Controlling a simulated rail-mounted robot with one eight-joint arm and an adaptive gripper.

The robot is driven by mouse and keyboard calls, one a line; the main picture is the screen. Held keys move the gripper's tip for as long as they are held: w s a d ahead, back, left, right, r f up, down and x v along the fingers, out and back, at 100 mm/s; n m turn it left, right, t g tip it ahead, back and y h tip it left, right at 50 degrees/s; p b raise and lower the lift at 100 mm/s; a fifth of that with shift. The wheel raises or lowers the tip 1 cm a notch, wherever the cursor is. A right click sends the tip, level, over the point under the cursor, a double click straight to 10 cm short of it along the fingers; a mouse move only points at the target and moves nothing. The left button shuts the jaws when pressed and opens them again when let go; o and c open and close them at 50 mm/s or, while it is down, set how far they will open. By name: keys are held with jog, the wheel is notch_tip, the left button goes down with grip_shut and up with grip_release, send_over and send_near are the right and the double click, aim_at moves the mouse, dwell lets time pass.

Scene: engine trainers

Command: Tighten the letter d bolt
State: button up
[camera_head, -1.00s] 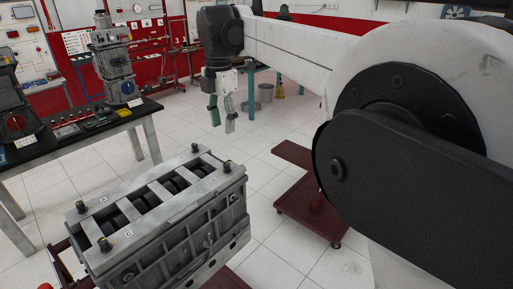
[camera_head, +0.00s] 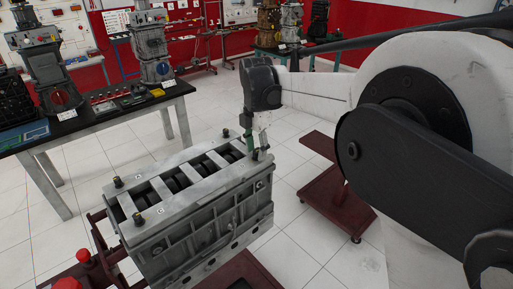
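The grey engine block (camera_head: 190,205) stands in the middle of the view, with its open top facing up. Dark bolts stand near its top corners: one at the far edge (camera_head: 226,133), one at the left corner (camera_head: 118,182) and one at the near corner (camera_head: 139,219). Small marks lie beside some bolts, but I cannot read the letters, so I cannot tell which is d. My gripper (camera_head: 257,143) points down at the block's right corner. Its green-sided finger and pale finger look apart, and they largely hide the bolt there. Contact cannot be made out.
A dark-topped table (camera_head: 125,112) with engine trainers stands at the back left. A dark red wheeled stand (camera_head: 333,200) is to the right of the block. A red stand frame with a red knob (camera_head: 84,256) is at the lower left. White tiled floor lies open between.

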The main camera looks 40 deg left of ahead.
grip_shut()
